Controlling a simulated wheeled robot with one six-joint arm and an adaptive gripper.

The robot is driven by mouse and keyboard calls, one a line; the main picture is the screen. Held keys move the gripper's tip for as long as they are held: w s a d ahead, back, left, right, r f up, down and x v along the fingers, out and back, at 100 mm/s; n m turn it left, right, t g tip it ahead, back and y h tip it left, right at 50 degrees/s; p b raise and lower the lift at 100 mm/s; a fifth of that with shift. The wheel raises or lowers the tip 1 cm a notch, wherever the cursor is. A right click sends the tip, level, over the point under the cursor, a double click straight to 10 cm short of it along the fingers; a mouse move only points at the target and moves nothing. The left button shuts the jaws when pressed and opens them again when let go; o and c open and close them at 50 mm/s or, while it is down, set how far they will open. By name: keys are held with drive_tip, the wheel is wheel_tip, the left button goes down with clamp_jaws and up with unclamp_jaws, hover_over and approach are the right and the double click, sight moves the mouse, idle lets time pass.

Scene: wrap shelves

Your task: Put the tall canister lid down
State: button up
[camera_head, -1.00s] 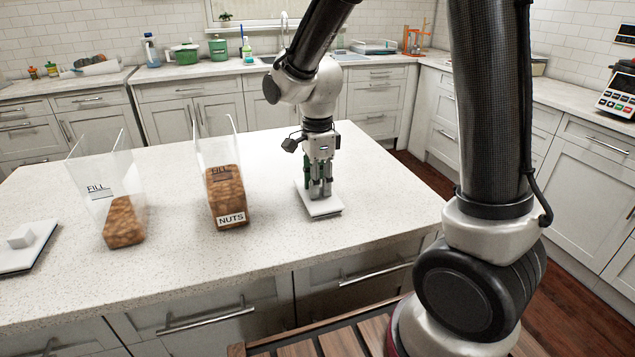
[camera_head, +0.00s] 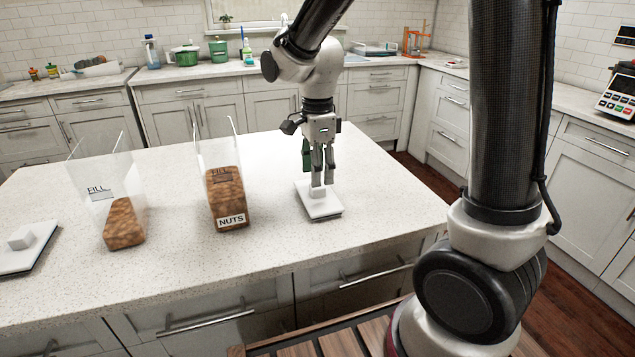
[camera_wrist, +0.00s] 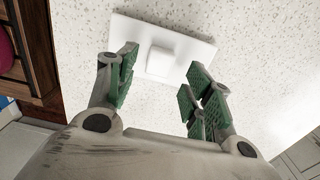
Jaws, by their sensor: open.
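The tall canister lid (camera_head: 323,208) is a white square plate with a block knob (camera_head: 318,192) on top. It lies flat on the speckled counter, right of the nut canister. In the wrist view the lid (camera_wrist: 190,73) and its knob (camera_wrist: 160,61) lie beyond my fingertips. My gripper (camera_head: 323,182) is open and upright just above the knob. Its green-padded fingers (camera_wrist: 158,75) stand apart with nothing between them. The tall canister (camera_head: 228,196) is clear, open at the top, labelled NUTS and filled with brown nuts.
A second clear open canister (camera_head: 124,222) with a lower fill stands to the left. Another white lid with a knob (camera_head: 22,239) lies at the counter's left edge. The counter (camera_head: 270,240) is bare around the lid on the right.

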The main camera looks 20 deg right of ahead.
wheel_tip(320, 180, up, 8)
drive_tip(key=s+d+r+n+t, duration=0.2)
drive_tip(key=s+d+n, duration=0.5)
drive_tip(key=s+n, duration=0.2)
drive_tip(key=s+d+r+n+t, duration=0.1)
drive_tip(key=s+d+n+t, duration=0.1)
drive_tip(key=s+d+n, duration=0.6)
drive_tip(key=shift+s+r+n, duration=0.4)
drive_tip(key=shift+s+n, duration=0.1)
drive_tip(key=shift+s, duration=0.5)
